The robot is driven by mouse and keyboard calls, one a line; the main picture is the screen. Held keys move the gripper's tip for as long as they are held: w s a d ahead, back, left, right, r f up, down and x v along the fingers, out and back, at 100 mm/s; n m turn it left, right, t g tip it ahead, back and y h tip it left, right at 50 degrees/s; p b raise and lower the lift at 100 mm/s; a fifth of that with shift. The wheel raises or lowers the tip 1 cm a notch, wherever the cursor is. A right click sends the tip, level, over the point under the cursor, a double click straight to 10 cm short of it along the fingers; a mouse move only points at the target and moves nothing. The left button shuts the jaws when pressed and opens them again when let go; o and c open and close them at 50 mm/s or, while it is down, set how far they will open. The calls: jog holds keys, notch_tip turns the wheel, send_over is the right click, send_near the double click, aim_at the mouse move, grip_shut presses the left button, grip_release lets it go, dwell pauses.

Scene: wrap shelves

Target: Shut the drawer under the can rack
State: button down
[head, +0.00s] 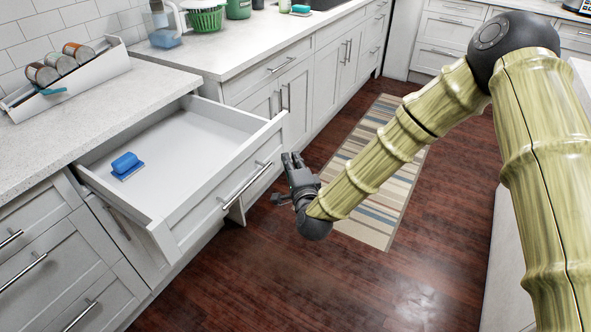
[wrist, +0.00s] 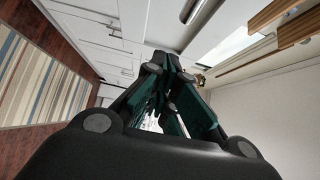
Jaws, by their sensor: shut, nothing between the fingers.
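The drawer (head: 210,190) stands pulled well out from the counter at the left of the head view. Its front panel carries a long metal handle (head: 246,186). A blue brush or sponge-like item (head: 127,165) lies inside it. The white can rack (head: 75,84), holding a few cans, sits on the counter above it. My gripper (head: 291,160) is shut and empty, just to the right of the drawer front's right end, apart from it as far as I can see. In the wrist view my gripper's fingers (wrist: 170,75) come together in the middle.
A striped rug (head: 371,185) lies on the dark wood floor behind my forearm. The floor in front of the drawer is clear. A green basket (head: 206,18) stands on the far counter.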

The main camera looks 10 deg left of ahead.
aim_at(276, 144)
jog(key=shift+w+a, duration=0.3)
jog(key=shift+a, duration=0.35)
jog(key=shift+w+a, duration=0.35)
jog(key=shift+a, duration=0.35)
jog(key=shift+w+a, duration=0.3)
jog(key=shift+a, duration=0.35)
